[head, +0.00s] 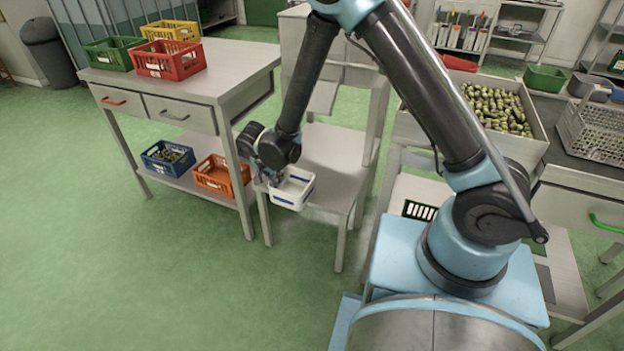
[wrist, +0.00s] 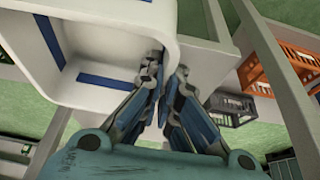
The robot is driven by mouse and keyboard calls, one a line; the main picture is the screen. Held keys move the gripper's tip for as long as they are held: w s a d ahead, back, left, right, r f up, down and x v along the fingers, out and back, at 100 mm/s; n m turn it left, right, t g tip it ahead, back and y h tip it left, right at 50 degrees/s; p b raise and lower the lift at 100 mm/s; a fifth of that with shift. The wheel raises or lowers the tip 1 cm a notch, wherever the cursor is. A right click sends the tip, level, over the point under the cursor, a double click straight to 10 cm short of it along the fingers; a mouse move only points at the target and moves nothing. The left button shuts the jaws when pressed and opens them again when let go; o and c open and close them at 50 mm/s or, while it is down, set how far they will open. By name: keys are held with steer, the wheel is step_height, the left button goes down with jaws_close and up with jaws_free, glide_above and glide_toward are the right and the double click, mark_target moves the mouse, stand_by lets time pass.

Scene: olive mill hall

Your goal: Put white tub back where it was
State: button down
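The white tub (head: 291,190), open at the top with blue stripes, is at the front-left edge of a grey chair-like stand (head: 338,166). It fills the upper left of the wrist view (wrist: 103,57). My gripper (head: 272,180) is at the tub's left side. In the wrist view, the gripper's fingers (wrist: 168,72) are close together on the tub's near wall, one on each side of it. The head view does not show whether the tub rests on the seat or hangs just above it.
Left is a grey table (head: 228,72) with green (head: 112,52), red (head: 168,60) and yellow (head: 171,31) crates on top. Blue (head: 167,157) and orange (head: 220,178) crates are on its lower shelf. Right is an olive bin (head: 497,108). The green floor at left is clear.

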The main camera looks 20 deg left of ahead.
steer(key=shift+s, duration=0.7)
steer(key=shift+n, duration=0.3)
steer(key=w, duration=0.5)
steer(key=w+d, duration=0.1)
steer(key=w, duration=1.1)
steer(key=shift+w+d+f, duration=0.25)
steer(key=shift+d+f, duration=0.05)
steer(key=shift+d, duration=0.1)
steer(key=shift+f, duration=1.4)
steer(key=c, duration=2.1)
jaws_free()
steer(key=shift+f, duration=0.1)
steer(key=o, duration=0.3)
